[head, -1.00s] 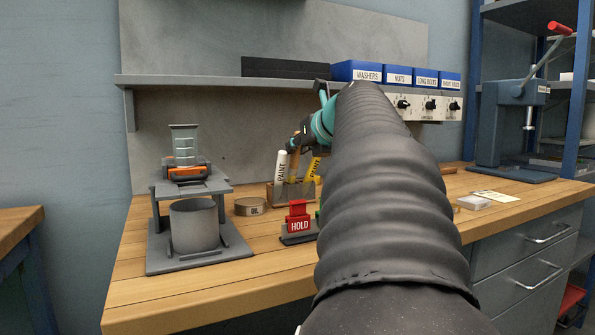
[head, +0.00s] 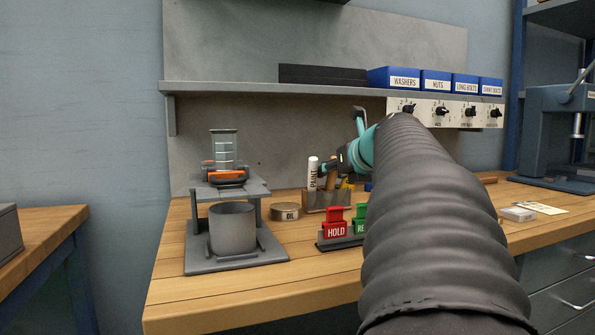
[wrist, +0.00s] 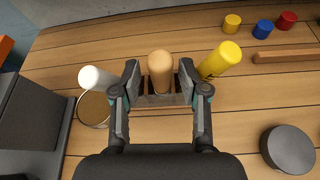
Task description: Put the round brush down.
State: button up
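The round brush shows as a light wooden handle (wrist: 160,70), standing upright in a grey holder (head: 322,204) on the bench; its bristles cannot be made out. My gripper (wrist: 160,84) is at the handle, one finger on each side. In the wrist view there are gaps between the fingers and the handle, so it is open. In the head view my gripper (head: 338,165) is just above the holder, partly hidden by my arm. A white paint marker (head: 312,173) stands left of the handle and a yellow marker (wrist: 220,60) right of it.
A red HOLD block (head: 335,230) and a partly hidden green block (head: 360,226) stand in front of the holder. An oil tin (head: 285,211) and a grey stand with a cup (head: 232,230) are left. A shelf (head: 230,88) with blue bins runs above.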

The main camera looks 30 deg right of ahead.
jog(key=shift+f+b, duration=0.15)
jog(key=shift+b, duration=0.15)
jog(key=shift+d+f+b, duration=0.1)
jog(key=shift+f+b, duration=0.05)
jog(key=shift+b, duration=0.3)
jog(key=p+v, duration=0.1)
jog(key=v, duration=1.3)
jog(key=shift+r+p, duration=0.35)
jog(key=shift+w, duration=0.15)
